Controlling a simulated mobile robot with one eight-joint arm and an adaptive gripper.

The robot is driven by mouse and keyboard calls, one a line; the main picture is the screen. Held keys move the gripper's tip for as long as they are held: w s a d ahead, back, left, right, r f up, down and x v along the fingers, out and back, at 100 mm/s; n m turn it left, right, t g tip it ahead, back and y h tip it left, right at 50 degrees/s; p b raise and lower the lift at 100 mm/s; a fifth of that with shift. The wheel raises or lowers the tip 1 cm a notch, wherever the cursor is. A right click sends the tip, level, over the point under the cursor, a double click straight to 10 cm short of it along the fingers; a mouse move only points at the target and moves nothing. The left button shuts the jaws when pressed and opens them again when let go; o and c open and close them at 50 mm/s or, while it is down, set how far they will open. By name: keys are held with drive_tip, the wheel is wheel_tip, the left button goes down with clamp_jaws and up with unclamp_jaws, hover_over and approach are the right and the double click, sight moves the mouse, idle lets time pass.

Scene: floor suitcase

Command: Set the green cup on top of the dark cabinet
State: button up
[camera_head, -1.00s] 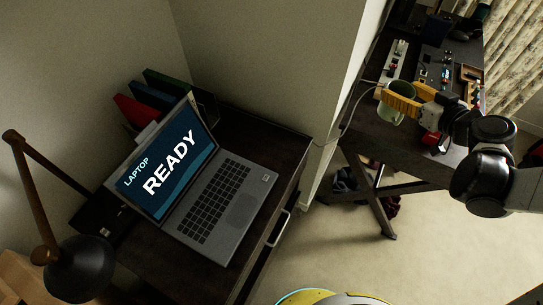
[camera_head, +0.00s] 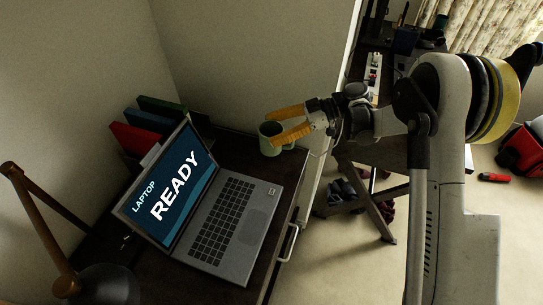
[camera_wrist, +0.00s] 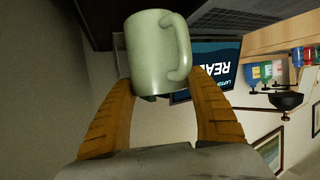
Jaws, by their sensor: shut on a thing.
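The green cup (camera_head: 266,143) is at the back right corner of the dark cabinet (camera_head: 291,175), upright, behind the laptop. My gripper (camera_head: 270,126) reaches in from the right with its yellow fingers shut on the cup. In the wrist view the pale green cup (camera_wrist: 154,52) is between the fingertips of my gripper (camera_wrist: 162,88), with its handle to the right. I cannot tell whether the cup's base touches the cabinet top or hovers just above it.
An open laptop (camera_head: 222,223) fills much of the cabinet top. Red, green and blue books (camera_head: 150,125) stand at its back, and a lamp (camera_head: 45,225) at left. The wall is close behind the cup. A cluttered desk (camera_head: 385,155) stands to the right.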

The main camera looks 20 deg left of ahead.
wheel_tip(320, 180, down, 8)
drive_tip(key=b, duration=0.2)
drive_tip(key=shift+b, duration=0.4)
drive_tip(key=shift+f, duration=0.1)
drive_tip(key=o, duration=1.4)
